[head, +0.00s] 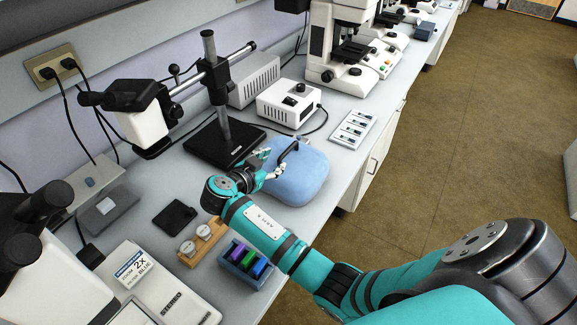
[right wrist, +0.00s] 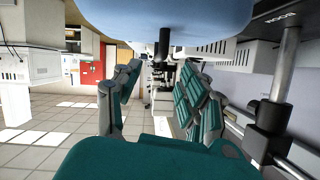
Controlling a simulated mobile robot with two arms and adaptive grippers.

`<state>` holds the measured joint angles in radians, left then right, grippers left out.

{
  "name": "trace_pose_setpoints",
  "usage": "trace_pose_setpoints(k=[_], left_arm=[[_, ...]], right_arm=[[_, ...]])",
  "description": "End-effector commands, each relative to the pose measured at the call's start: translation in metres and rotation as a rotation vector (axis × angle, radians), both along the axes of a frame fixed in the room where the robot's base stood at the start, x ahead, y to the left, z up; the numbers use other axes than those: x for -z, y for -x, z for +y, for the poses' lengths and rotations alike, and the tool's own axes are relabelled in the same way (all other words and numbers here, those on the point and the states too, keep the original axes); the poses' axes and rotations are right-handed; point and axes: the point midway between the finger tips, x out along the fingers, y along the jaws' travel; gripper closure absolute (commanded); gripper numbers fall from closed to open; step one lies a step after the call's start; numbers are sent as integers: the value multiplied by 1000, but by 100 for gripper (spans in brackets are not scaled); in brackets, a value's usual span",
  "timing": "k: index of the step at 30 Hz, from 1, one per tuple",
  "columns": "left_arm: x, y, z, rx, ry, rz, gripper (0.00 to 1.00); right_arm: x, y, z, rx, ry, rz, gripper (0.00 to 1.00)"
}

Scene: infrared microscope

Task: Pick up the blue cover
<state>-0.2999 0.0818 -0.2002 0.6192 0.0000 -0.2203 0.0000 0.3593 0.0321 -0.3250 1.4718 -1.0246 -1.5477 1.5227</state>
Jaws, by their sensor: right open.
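The blue cover (head: 300,182) is a rounded, light blue shell with a black handle (head: 289,153) on top. It rests on the bench near the front edge, and it also fills the top of the right wrist view (right wrist: 170,14). My right gripper (head: 267,165) is at the cover's left side, beside the handle, with its fingers pointing toward the handle. The fingers are apart in the right wrist view (right wrist: 160,88). I cannot tell whether they touch the cover or reach around the handle. My left gripper is not in view.
A stereo microscope on a black base (head: 205,150) stands just behind the gripper. A white control box (head: 290,105) and a slide tray (head: 355,129) lie beyond the cover. A blue rack (head: 240,265) and a wooden holder (head: 203,240) sit near my forearm.

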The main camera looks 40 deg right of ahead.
Motion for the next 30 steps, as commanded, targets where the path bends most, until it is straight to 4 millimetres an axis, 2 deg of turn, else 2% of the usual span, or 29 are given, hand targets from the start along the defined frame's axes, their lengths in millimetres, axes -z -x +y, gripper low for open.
trace_pose_setpoints(k=[8,16,24,30], left_arm=[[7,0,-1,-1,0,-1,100],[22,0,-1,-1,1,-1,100],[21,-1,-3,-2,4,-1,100],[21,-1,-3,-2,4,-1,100]], right_arm=[[8,-7,-15,0,2,0,58],[23,-24,-49,1,1,-2,58],[24,-26,-53,-1,-1,0,58],[24,-26,-53,-1,-1,0,84]])
